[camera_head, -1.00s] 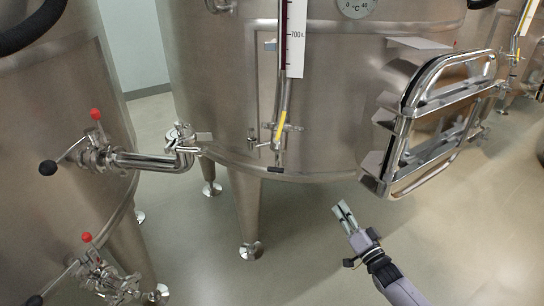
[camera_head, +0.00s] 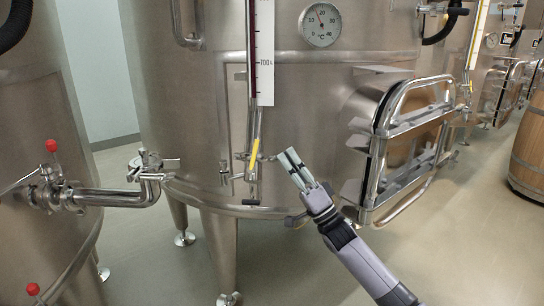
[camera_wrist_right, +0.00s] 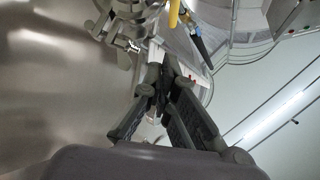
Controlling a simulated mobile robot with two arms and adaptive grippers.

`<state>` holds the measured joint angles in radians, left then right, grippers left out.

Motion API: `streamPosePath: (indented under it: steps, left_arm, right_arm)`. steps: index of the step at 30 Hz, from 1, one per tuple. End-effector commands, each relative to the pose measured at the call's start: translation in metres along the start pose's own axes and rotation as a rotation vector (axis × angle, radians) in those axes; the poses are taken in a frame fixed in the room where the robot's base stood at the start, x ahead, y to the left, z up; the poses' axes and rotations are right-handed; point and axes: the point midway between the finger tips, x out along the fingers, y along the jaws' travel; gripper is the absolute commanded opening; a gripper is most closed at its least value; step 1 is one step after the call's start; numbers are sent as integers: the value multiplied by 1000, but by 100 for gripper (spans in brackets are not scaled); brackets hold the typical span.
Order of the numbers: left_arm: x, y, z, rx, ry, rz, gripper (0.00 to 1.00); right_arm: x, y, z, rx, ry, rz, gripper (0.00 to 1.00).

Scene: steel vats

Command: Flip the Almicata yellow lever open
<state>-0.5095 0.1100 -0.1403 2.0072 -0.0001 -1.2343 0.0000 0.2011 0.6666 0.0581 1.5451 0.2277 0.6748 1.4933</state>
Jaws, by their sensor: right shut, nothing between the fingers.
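The yellow lever (camera_head: 255,146) is on a small valve at the foot of the level gauge, on the front of the middle steel vat (camera_head: 330,95). In the right wrist view the yellow lever (camera_wrist_right: 174,13) shows at the top, beyond the fingers. My right gripper (camera_head: 290,158) is shut and empty, just right of the lever and apart from it in the head view. In the wrist view its fingertips (camera_wrist_right: 163,72) are together. My left gripper is not in view.
A rectangular vat door (camera_head: 412,135) juts out right of my right arm. A pipe with a clamp (camera_head: 120,195) and red-knobbed valves (camera_head: 52,147) are on the left. A wooden barrel (camera_head: 530,145) stands at far right. The floor in front is clear.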

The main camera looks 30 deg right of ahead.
Motion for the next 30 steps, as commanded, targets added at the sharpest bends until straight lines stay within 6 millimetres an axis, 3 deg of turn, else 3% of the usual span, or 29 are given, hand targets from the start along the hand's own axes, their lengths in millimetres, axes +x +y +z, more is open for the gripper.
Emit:
streamPosePath:
  steps: [1,9,25,30]
  left_arm:
    - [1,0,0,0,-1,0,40]
    - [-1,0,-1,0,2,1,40]
    - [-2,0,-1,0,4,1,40]
    - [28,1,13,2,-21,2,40]
  right_arm:
    - [10,-1,1,0,2,-3,0]
    - [30,0,26,2,0,0,0]
    - [34,0,29,0,-13,2,0]
    - [42,-1,31,1,-64,5,0]
